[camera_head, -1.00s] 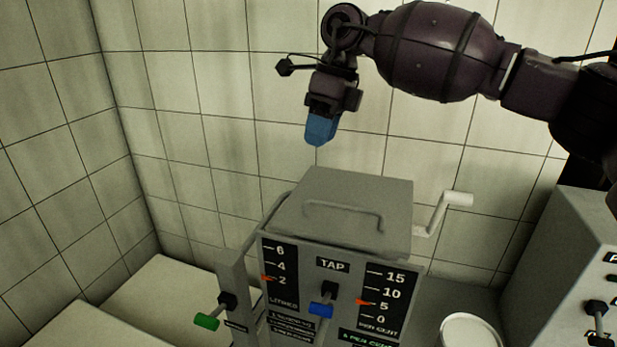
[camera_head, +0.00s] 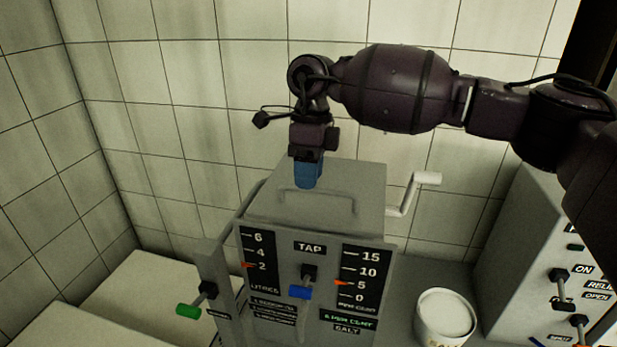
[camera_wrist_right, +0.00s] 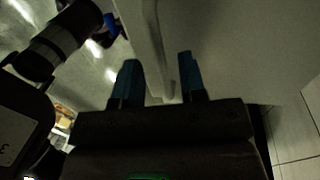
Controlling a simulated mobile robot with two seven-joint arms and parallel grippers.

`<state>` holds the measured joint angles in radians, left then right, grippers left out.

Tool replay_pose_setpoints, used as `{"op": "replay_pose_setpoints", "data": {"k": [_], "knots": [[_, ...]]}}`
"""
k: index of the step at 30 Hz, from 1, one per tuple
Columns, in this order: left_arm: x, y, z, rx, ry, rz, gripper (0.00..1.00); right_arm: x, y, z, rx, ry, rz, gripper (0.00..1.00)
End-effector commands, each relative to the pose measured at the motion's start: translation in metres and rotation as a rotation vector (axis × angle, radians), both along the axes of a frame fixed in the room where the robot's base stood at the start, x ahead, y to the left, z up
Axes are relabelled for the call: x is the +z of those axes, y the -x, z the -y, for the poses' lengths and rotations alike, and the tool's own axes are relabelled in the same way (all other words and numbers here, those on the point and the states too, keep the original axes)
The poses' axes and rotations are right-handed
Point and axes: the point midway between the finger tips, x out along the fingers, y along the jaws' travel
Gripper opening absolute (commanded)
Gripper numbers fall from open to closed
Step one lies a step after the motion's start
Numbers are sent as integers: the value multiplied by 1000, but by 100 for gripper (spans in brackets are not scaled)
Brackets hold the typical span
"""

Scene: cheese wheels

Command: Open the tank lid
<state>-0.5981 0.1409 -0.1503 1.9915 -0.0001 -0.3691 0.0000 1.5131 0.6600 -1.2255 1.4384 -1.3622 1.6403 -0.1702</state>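The grey tank (camera_head: 325,238) stands in the middle of the head view, with a TAP panel on its front. Its flat grey lid (camera_head: 365,185) lies down on top and carries a low bar handle (camera_head: 310,220). My right gripper (camera_head: 308,182), with blue fingers, points down over the lid, close behind the handle. In the right wrist view the two blue fingers (camera_wrist_right: 160,80) stand apart. A pale bar, likely the lid handle (camera_wrist_right: 150,45), runs into the gap between them. I cannot tell whether either finger touches it. My left gripper is not in view.
A crank (camera_head: 422,180) sticks out at the tank's right. A white tub (camera_head: 445,312) stands front right, beside a grey cabinet (camera_head: 530,235) with levers. A green-tipped lever (camera_head: 188,310) and a blue tap knob (camera_head: 300,292) project in front. Pale blocks lie left; a tiled wall stands behind.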

Motion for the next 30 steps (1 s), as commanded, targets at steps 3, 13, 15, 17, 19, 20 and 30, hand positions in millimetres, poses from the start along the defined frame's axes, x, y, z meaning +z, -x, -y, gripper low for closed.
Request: {"op": "replay_pose_setpoints", "data": {"k": [3, 13, 15, 17, 19, 20, 30], "knots": [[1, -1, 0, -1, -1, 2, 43, -9, 2, -1, 0, -1, 0, 38], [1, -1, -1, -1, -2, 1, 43, -14, 3, -1, 0, -1, 0, 38], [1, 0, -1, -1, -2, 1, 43, -13, 3, -1, 0, -1, 0, 35], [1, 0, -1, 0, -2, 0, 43, -13, 3, -1, 0, -1, 0, 26], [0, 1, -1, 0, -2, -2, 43, -13, 3, -1, 0, -1, 0, 15], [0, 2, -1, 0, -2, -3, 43, -13, 3, -1, 0, -1, 0, 10], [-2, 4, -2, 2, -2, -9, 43, -13, 2, -1, 0, -1, 0, 0]]}}
